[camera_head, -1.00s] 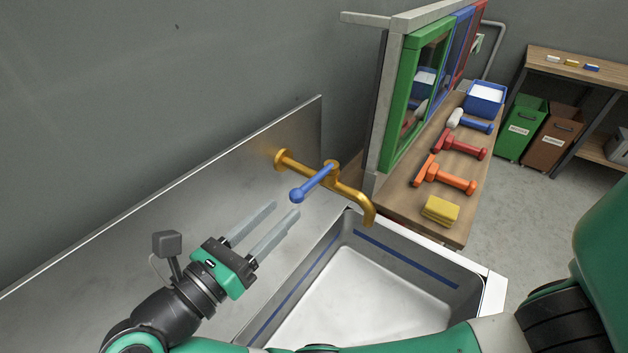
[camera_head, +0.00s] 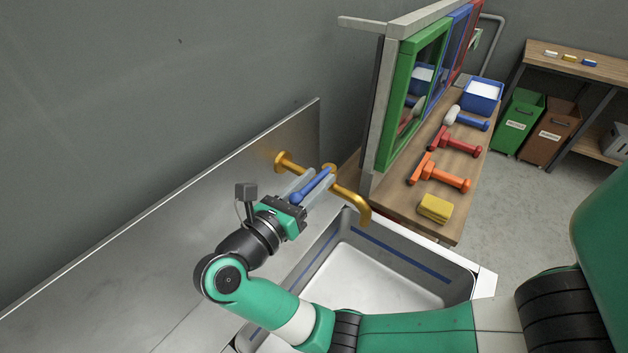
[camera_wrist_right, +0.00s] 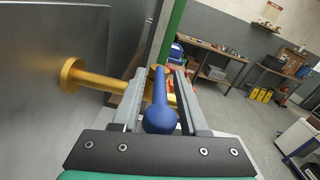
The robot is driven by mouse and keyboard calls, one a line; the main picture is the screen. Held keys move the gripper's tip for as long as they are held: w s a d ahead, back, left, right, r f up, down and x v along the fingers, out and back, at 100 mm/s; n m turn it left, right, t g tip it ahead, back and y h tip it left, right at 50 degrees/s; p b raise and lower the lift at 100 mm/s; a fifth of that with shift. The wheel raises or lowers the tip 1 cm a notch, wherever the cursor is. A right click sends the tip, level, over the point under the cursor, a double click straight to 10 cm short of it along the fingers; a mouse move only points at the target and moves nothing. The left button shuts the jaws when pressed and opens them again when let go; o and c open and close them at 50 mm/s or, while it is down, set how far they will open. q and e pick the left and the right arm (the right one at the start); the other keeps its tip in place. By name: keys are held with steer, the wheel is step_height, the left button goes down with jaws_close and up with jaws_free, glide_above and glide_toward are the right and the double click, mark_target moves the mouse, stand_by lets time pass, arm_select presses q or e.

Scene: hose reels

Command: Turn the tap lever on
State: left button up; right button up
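The brass tap (camera_head: 350,201) comes out of the metal back panel above the sink. Its blue lever (camera_head: 313,187) ends in a round knob and points towards my right gripper. My right gripper (camera_head: 308,184) is open, with one finger on each side of the lever. In the right wrist view the blue lever (camera_wrist_right: 160,108) lies between the two grey fingers, with a visible gap on either side near the knob. The brass tap body (camera_wrist_right: 92,80) shows behind the fingers. My left gripper is not in view.
The grey sink basin (camera_head: 440,262) lies below the spout and is empty. To the right, a wooden table (camera_head: 397,192) holds a yellow sponge (camera_head: 435,208), coloured hammer-like tools and a blue bin (camera_head: 482,96). A green frame (camera_head: 404,106) stands along its left edge.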

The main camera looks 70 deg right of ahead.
jaws_close()
stand_by(1.2)
